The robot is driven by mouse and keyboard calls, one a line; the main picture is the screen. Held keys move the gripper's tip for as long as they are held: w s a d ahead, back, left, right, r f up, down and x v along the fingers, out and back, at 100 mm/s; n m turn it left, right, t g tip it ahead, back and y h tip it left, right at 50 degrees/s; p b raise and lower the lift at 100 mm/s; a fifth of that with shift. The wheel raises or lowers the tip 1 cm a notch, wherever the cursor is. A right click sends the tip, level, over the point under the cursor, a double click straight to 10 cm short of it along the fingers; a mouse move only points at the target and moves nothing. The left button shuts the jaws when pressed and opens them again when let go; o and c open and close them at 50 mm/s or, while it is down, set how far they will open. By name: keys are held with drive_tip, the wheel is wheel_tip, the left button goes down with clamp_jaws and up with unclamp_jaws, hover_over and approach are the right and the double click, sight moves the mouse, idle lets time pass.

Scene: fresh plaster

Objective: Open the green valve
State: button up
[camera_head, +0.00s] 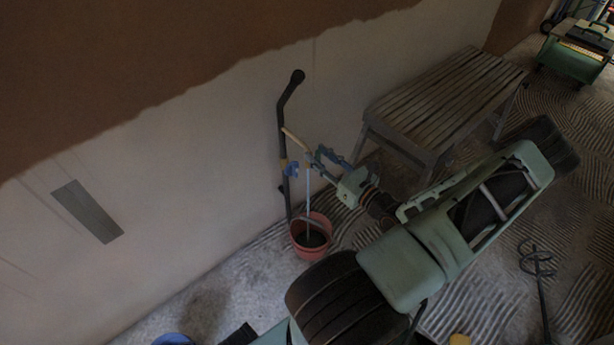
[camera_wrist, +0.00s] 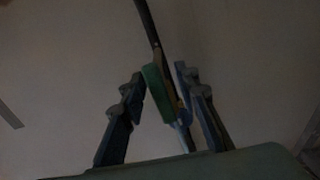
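The green valve (camera_wrist: 157,92) shows in the wrist view as a green, slightly tilted piece between the two blue fingers of my gripper (camera_wrist: 160,75). The left fingertip is very close to it; I cannot tell whether it touches. A gap shows on the right. In the head view my gripper (camera_head: 318,160) is at the tap beside the dark wall pipe (camera_head: 284,150), and the green piece cannot be made out. A tan, rod-like part (camera_head: 295,138) slants from the pipe toward the fingers. A pale, thin vertical streak (camera_head: 308,195) runs down below the tap.
A reddish bucket (camera_head: 313,222) stands on the floor below the tap. A slatted wooden bench (camera_head: 440,100) stands against the wall behind my gripper. A trowel-like plate (camera_head: 88,211) is on the wall at left. A dark mixing paddle (camera_head: 540,280) lies at right.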

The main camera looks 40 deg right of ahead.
drive_tip(key=s+p, duration=0.2)
drive_tip(key=s, duration=0.8)
drive_tip(key=shift+s+d, duration=0.35)
